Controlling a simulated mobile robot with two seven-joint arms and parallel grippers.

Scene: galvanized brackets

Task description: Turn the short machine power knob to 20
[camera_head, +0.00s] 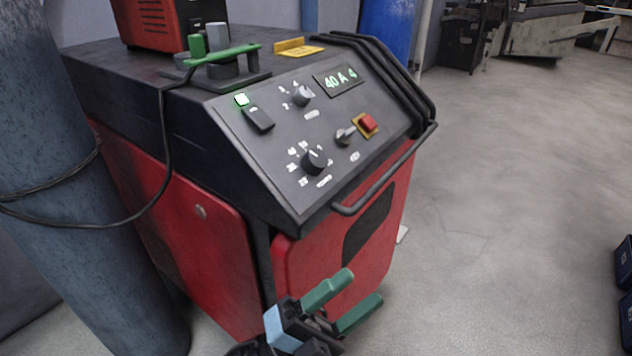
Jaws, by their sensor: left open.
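The short red-and-black machine (230,190) has a sloped dark control panel (275,165). A black round knob (315,161) sits low on the panel with white scale marks around its left side; the numbers are too small to read surely. A grey-topped knob (303,96) is higher up, and a small grey lever-like selector (345,135) is between them to the right. I cannot tell by label which one is the power knob. A display (338,80) reads "40 A 4". My left gripper (365,286) with green fingers is open and empty, low in front of the machine, apart from the panel.
A black handle bar (385,172) juts out along the panel's lower edge. A red switch (367,123) and a black rocker switch (259,118) are on the panel. A blue-grey cylinder (90,200) with a cable stands at left.

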